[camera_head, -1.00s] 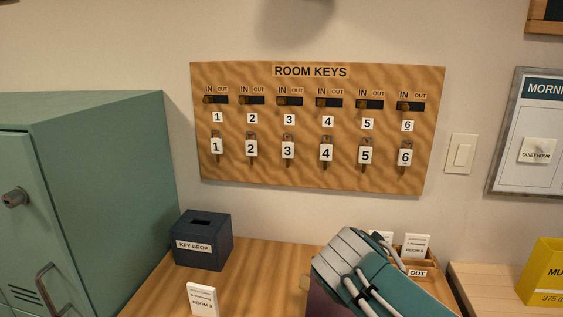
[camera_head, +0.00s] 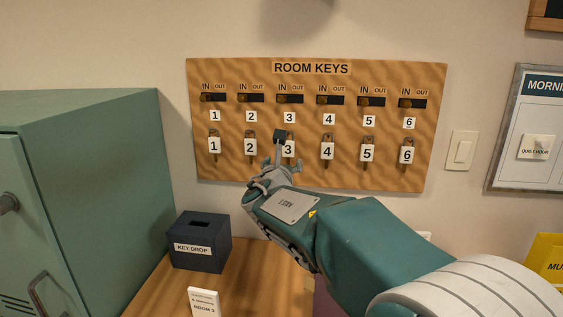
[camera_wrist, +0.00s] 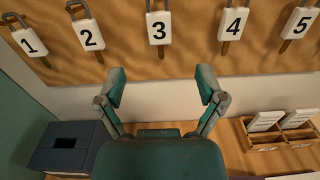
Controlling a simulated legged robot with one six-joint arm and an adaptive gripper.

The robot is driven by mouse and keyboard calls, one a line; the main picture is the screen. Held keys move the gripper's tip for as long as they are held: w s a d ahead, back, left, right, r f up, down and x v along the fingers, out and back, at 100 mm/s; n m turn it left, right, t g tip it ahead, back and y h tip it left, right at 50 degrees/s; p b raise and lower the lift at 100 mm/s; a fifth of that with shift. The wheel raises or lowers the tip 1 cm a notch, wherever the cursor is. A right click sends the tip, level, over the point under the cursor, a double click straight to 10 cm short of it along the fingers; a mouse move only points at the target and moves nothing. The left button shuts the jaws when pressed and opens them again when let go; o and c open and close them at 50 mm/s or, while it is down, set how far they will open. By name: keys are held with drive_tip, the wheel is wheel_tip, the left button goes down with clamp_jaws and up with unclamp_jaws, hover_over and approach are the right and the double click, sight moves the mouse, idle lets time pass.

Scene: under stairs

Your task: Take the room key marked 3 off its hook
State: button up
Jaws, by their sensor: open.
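The room key marked 3 (camera_head: 289,149) hangs on the wooden ROOM KEYS board (camera_head: 360,178), partly hidden behind my gripper in the head view. In the wrist view the white tag of key 3 (camera_wrist: 158,28) is at the top centre, with its brass key below it. My gripper (camera_head: 282,136) is raised in front of the board near key 3. In the wrist view my gripper (camera_wrist: 161,88) has its two fingers spread apart, with nothing between them, and key 3 lies beyond and above the fingertips. I cannot tell the exact gap to the key.
Key 2 (camera_head: 250,147) and key 4 (camera_head: 328,148) hang close on either side. IN/OUT sliders (camera_head: 290,99) run above. A dark KEY DROP box (camera_head: 201,241) stands below left, beside a green locker (camera_head: 95,190). A wooden OUT tray (camera_wrist: 285,135) sits at lower right.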

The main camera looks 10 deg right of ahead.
sight(288, 146)
drive_tip(key=x, duration=1.1)
drive_tip(key=shift+w+a, duration=0.1)
drive_tip(key=shift+a, duration=0.1)
drive_tip(key=shift+r, duration=0.15)
clamp_jaws()
